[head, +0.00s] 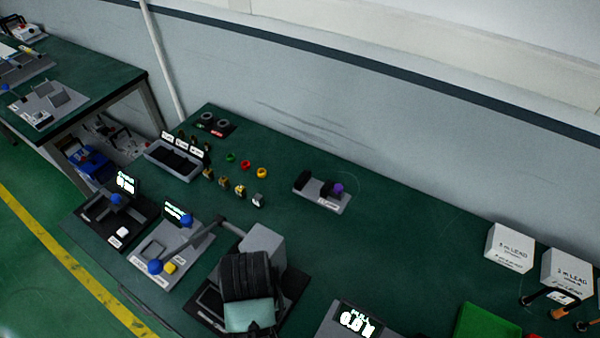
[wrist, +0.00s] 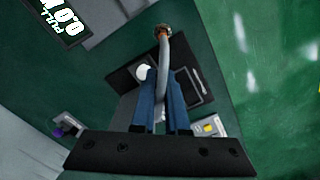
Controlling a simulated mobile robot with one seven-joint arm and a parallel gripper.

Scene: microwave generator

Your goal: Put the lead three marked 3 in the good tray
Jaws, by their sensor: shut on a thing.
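In the wrist view, my gripper (wrist: 164,78) has two blue fingers shut on a grey lead (wrist: 164,52). The lead runs between the fingers and curves out past their tips to a dark, orange-tinged end. No number on it is readable. The gripper is over a black plate (wrist: 200,73) with a framed panel. In the head view, a black ribbed and teal part, apparently of my arm, covers much of this station, and I cannot make out the fingers. A green tray (head: 486,324) is cut off at the lower right; I see no label on it.
Two white lead boxes (head: 509,247) stand at the right, near dark tools. A pull display (head: 357,320) is at the bottom. Stations with blue knobs (head: 187,220) are at the left. A small grey stand (head: 322,196) is at the back. The bench middle is clear.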

